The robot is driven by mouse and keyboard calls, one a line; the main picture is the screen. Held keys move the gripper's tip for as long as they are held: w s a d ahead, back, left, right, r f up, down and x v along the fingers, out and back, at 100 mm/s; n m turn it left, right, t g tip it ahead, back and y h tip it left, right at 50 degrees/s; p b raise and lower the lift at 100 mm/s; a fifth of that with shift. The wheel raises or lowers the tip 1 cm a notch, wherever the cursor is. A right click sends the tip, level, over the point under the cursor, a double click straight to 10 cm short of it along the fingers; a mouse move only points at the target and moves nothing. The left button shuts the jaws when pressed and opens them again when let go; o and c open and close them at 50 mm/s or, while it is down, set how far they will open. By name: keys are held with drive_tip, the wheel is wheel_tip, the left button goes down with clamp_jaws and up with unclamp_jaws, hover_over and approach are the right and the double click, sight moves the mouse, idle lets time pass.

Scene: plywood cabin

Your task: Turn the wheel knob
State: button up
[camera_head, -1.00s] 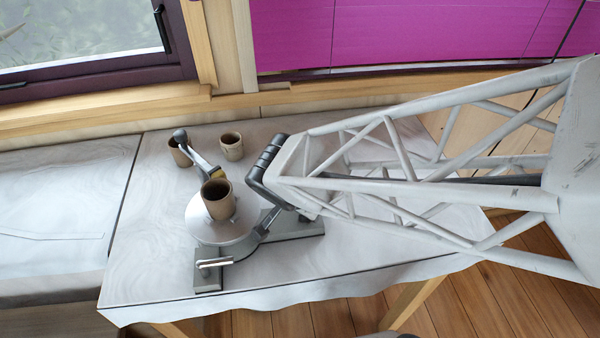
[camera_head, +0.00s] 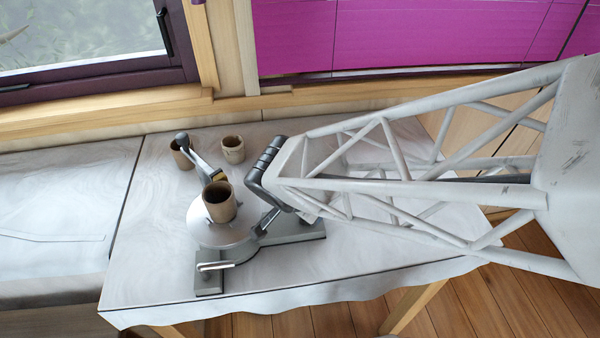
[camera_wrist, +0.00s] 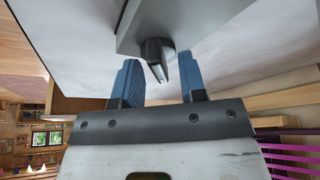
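A pottery wheel stands on the white-covered table, with a silver disc (camera_head: 222,235) and a grey base (camera_head: 290,236). A brown clay cup (camera_head: 219,202) sits on the disc. In the wrist view, a dark knob (camera_wrist: 157,56) with a pointed grip sticks out of the side of the grey base (camera_wrist: 190,20). My gripper (camera_wrist: 160,80) has two blue fingers spread apart, one on each side of the knob's tip, with visible gaps. In the head view, my arm comes in from the right over the base, and the knob cannot be made out there.
Two more brown cups, one at the back (camera_head: 232,149) and one beside it (camera_head: 181,153), stand behind the wheel. A silver handle (camera_head: 215,266) is at the base's front left. The table's left part is clear.

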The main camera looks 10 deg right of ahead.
drive_tip(key=shift+r, duration=0.1)
drive_tip(key=v, duration=0.7)
drive_tip(key=shift+r, duration=0.3)
drive_tip(key=shift+s+a, duration=0.1)
drive_tip(key=shift+a, duration=0.05)
drive_tip(key=o, duration=0.8)
drive_tip(key=shift+o, duration=0.4)
drive_tip(key=n, duration=0.1)
drive_tip(key=w+n+g, duration=0.1)
drive_tip(key=n, duration=0.1)
drive_tip(key=shift+n, duration=0.3)
drive_tip(key=w+n+g, duration=0.1)
drive_tip(key=n, duration=0.3)
drive_tip(key=w+n+g, duration=0.1)
drive_tip(key=n+g, duration=0.1)
drive_tip(key=n, duration=0.3)
drive_tip(key=w+n+g, duration=0.1)
drive_tip(key=n+g, duration=0.1)
drive_tip(key=n, duration=0.3)
drive_tip(key=shift+w+d+y, duration=0.25)
drive_tip(key=shift+w+y, duration=0.05)
drive_tip(key=shift+w, duration=0.05)
